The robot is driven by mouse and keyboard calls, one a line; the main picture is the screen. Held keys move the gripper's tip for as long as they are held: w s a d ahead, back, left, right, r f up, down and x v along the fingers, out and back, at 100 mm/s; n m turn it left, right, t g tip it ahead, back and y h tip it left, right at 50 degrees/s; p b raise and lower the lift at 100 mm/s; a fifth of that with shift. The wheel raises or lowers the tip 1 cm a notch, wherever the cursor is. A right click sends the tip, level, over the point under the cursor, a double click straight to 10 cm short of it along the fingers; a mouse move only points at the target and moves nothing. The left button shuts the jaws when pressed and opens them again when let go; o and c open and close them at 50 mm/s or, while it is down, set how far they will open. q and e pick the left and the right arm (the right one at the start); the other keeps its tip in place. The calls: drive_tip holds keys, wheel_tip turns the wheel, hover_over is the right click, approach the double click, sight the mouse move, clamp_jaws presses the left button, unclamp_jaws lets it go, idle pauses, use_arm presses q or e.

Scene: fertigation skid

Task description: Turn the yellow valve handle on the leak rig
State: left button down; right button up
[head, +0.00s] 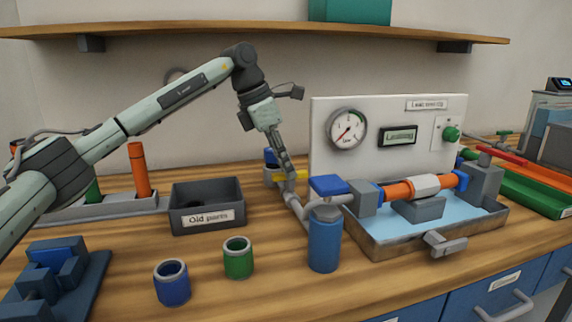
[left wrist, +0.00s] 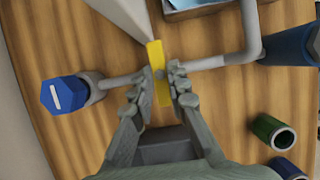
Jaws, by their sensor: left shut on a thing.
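The yellow valve handle (left wrist: 155,57) is a short flat bar on the grey pipe of the leak rig (head: 385,175), and lies across that pipe in the left wrist view. In the head view only parts of the handle (head: 271,177) show, behind my left gripper (head: 289,176). My left gripper is shut on the handle, whose bar sits between the fingertips in the left wrist view (left wrist: 160,84). The rig's panel has a gauge (head: 346,131) and a display (head: 398,136) that seems to read "Leaking". My right gripper is not in view.
A shelf (head: 250,33) runs above. The front middle of the bench is bare.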

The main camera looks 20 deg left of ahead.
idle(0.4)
use_arm(q)
drive_tip(key=c, duration=1.5)
unclamp_jaws()
drive_tip(key=v, duration=1.2)
drive_tip(key=shift+w+r, duration=0.1)
